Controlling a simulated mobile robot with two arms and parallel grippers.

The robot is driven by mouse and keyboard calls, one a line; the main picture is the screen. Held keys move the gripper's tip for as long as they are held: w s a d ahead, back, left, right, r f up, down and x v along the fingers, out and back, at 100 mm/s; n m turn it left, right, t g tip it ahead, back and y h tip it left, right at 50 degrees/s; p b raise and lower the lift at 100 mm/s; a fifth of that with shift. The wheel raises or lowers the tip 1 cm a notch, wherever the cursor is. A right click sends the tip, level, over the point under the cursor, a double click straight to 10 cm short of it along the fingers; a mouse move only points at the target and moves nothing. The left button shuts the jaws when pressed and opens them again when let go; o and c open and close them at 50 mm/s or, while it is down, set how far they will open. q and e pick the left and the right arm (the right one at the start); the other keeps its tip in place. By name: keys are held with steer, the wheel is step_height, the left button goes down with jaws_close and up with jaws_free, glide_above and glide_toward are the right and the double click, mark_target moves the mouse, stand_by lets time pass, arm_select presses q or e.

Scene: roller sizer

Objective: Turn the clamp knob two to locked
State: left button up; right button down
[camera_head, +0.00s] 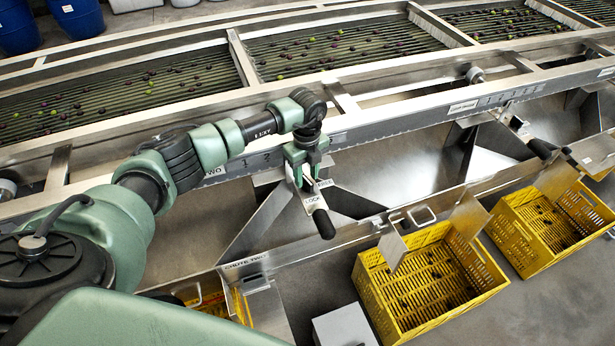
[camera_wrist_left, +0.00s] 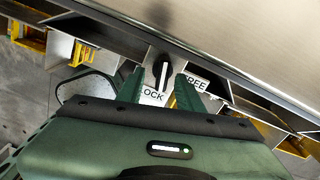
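Clamp knob two appears as a black lever handle (camera_head: 323,223) below a small plate marked LOCK (camera_head: 312,202) and another marked FREE (camera_head: 323,184). In the left wrist view the black handle (camera_wrist_left: 160,72) points away from me, above the LOCK label (camera_wrist_left: 152,97), with the FREE label (camera_wrist_left: 195,83) to its right. My left gripper (camera_head: 308,168) is at the plates, behind the handle's end in the head view. Its green fingers are apart (camera_wrist_left: 159,88), one on each side of the handle's line, with gaps showing. Contact cannot be told. My right gripper is not in view.
The sizer's front rail (camera_head: 385,125), with a TWO label (camera_head: 215,171), runs behind the gripper. Metal chute walls (camera_head: 258,222) flank the clamp. Yellow crates (camera_head: 375,290) (camera_head: 510,232) stand at lower right. A grey box (camera_head: 345,326) sits below. Olives lie on the rollers (camera_head: 340,50).

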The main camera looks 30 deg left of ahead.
mark_target(307, 180)
arm_select(q)
steer(key=shift+w+f, duration=0.25)
steer(key=shift+f, duration=1.15)
steer(key=shift+s, duration=0.1)
jaws_close()
steer(key=shift+f+m+b, duration=0.15)
steer(key=shift+m+b, duration=0.45)
steer(key=shift+m, duration=0.3)
steer(key=shift+m+b, duration=0.3)
steer(key=shift+m, duration=0.3)
steer(key=shift+r, duration=0.2)
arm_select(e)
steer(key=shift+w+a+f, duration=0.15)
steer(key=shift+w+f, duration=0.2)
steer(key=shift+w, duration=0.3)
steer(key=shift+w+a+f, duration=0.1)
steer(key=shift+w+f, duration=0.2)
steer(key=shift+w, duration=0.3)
